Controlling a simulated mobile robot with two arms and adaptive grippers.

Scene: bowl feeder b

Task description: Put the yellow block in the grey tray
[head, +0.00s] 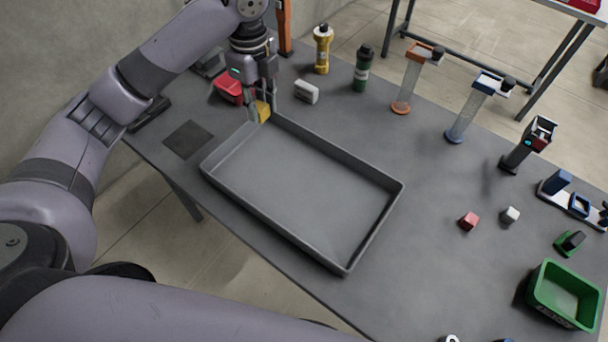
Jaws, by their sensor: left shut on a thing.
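The yellow block (262,110) is held between the fingers of my left gripper (261,105), at the far left corner of the tray. The gripper points down and is shut on the block. The grey tray (390,207) is a wide, shallow, empty box in the middle of the table. The block shows right by the tray's back left rim; I cannot tell whether it is over the rim or just behind it. My right gripper is not in view.
Behind the tray stand a white block (306,92), a yellow bottle (322,50) and a green bottle (362,70). A red object (228,88) lies left of the gripper. A red cube (468,221), a white cube (510,215) and a green bin (564,296) are at right.

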